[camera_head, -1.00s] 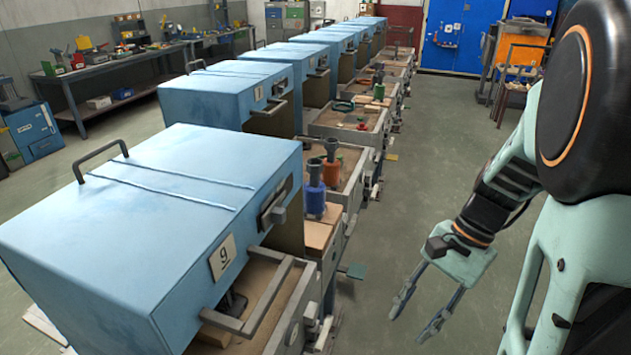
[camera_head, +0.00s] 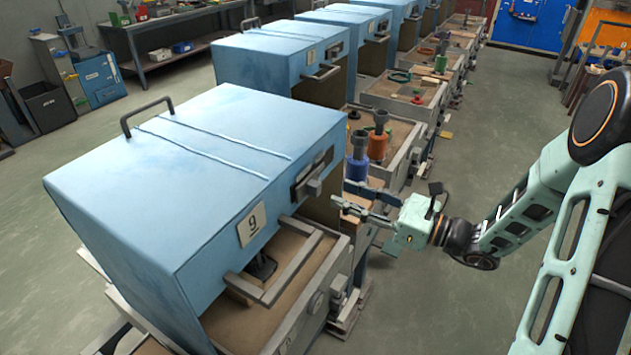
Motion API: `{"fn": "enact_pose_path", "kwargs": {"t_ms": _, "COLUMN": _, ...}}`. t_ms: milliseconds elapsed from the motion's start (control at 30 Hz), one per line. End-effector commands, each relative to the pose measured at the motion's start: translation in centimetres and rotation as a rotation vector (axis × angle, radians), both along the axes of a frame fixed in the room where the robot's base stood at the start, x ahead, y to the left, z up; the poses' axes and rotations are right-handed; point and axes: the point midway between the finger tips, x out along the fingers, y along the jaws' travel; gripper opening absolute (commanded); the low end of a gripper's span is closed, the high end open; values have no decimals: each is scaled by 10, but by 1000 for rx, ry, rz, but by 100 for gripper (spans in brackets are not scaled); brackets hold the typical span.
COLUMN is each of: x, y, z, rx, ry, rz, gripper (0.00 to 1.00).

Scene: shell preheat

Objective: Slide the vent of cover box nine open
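Cover box nine (camera_head: 190,180) is the large light-blue box in front, with a "9" plate (camera_head: 251,224) on its right-hand face. Its vent (camera_head: 311,173) is a dark slot in a grey frame near the far upper end of that face. A grey tab (camera_head: 314,187) sticks out from the vent; how far the slot is open cannot be told. My gripper (camera_head: 341,194) is just right of the tab, its fingers pointing left at it. The two fingers look parted with nothing between them, and a small gap seems to separate them from the tab.
A grey bar handle (camera_head: 285,275) juts out below the number plate. Blue (camera_head: 358,163) and orange (camera_head: 377,146) funnel-topped pieces stand on the tray behind my gripper. More blue boxes (camera_head: 280,60) line up beyond.

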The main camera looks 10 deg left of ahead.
Motion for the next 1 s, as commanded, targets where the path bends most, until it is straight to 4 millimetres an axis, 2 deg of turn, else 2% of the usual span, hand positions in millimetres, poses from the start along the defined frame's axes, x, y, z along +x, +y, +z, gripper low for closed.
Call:
{"fn": "enact_pose_path", "kwargs": {"t_ms": 33, "x": 2, "y": 11, "z": 2, "rx": 1, "ry": 1, "rz": 6, "gripper": 35}}
{"fn": "enact_pose_path", "kwargs": {"t_ms": 200, "x": 13, "y": 43, "z": 2, "rx": 0, "ry": 0, "rz": 7, "gripper": 35}}
{"fn": "enact_pose_path", "kwargs": {"t_ms": 400, "x": 23, "y": 71, "z": 1, "rx": -1, "ry": -1, "rz": 5, "gripper": 35}}
{"fn": "enact_pose_path", "kwargs": {"t_ms": 600, "x": 28, "y": 82, "z": 0, "rx": -2, "ry": -2, "rz": 3, "gripper": 35}}
{"fn": "enact_pose_path", "kwargs": {"t_ms": 867, "x": 28, "y": 83, "z": 0, "rx": -3, "ry": -1, "rz": 3, "gripper": 35}}
{"fn": "enact_pose_path", "kwargs": {"t_ms": 1000, "x": 28, "y": 83, "z": 0, "rx": -3, "ry": -1, "rz": 2, "gripper": 19}}
